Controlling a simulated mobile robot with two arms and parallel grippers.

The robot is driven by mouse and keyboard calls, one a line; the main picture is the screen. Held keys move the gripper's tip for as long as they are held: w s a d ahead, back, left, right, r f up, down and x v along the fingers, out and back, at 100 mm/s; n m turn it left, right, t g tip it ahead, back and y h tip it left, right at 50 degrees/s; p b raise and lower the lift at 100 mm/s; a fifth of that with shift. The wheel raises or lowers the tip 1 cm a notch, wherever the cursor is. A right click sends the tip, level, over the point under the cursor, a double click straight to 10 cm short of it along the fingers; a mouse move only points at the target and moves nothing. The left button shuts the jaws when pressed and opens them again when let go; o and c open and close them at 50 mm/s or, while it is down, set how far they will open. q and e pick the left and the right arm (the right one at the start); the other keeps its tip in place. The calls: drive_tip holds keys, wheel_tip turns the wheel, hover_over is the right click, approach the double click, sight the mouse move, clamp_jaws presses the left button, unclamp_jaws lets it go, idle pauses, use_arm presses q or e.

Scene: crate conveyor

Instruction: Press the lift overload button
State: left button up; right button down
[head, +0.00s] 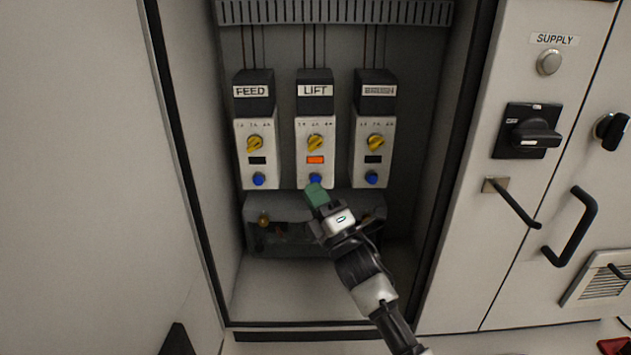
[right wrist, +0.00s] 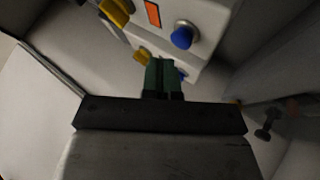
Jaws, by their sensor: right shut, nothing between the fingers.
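The LIFT overload unit (head: 301,150) is the middle one of three in the open cabinet. It has a yellow dial (head: 315,142), a lit orange window (head: 315,160) and a blue button (head: 315,179) at its lower end. My right gripper (head: 317,194) is shut and empty, its green fingertips just below that blue button in the head view. I cannot tell whether they touch it. In the right wrist view, the green fingers (right wrist: 163,76) lie below the LIFT button (right wrist: 183,37), which is beside the orange window (right wrist: 153,14). My left gripper is not in view.
The FEED unit (head: 242,170) stands left of LIFT and a third unit (head: 360,165) right of it, both with dark windows. A grey trough (head: 285,205) lies below. Right of the cabinet are a SUPPLY button (head: 549,62), a black rotary switch (head: 535,133) and a door handle (head: 585,225).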

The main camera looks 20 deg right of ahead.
drive_tip(key=shift+w, duration=0.15)
drive_tip(key=shift+w+d, duration=0.1)
drive_tip(key=shift+w, duration=0.15)
drive_tip(key=shift+w+d+b, duration=0.15)
drive_tip(key=shift+w+b, duration=0.25)
drive_tip(key=shift+b, duration=0.05)
idle(0.7)
drive_tip(key=shift+s, duration=0.1)
drive_tip(key=shift+s+a, duration=0.25)
drive_tip(key=shift+s, duration=0.45)
drive_tip(key=shift+p, duration=0.3)
drive_tip(key=s, duration=0.2)
drive_tip(key=s+a+p, duration=0.1)
drive_tip(key=s, duration=0.1)
drive_tip(key=shift+s+a, duration=0.2)
drive_tip(key=shift+s, duration=0.2)
